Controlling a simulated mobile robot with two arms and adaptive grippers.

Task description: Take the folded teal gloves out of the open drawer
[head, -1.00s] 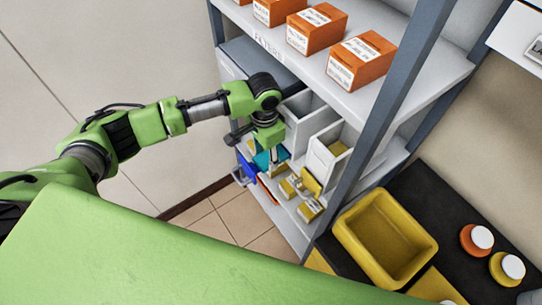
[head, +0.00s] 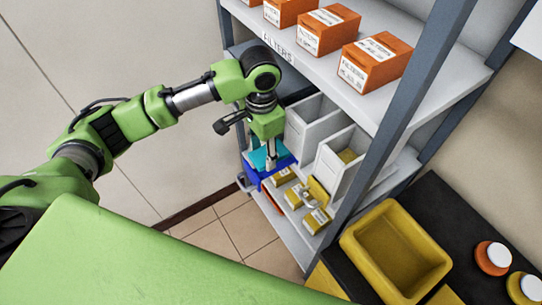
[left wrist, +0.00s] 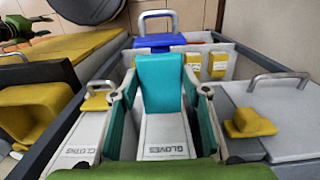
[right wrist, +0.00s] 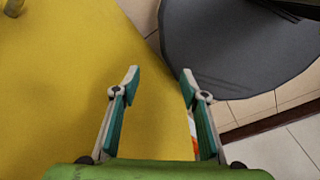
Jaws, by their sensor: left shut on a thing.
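The folded teal gloves (head: 258,158) are upright between the fingers of my left gripper (left wrist: 160,88), which is shut on them. In the left wrist view the gloves (left wrist: 160,80) stand in front of a blue piece (left wrist: 160,41) and a metal handle. In the head view they overlap the blue piece (head: 270,175) at the left end of the open drawer (left wrist: 238,66). I cannot tell how high above the drawer floor they are. My right gripper (right wrist: 160,78) is open and empty, over a yellow surface.
Small yellow boxes (head: 315,218) lie to the right of the gloves. White bins (head: 310,125) stand close behind my left gripper. Above is a shelf with orange filter boxes (head: 375,60). A grey post (head: 405,100) and a yellow tub (head: 355,265) are to the right.

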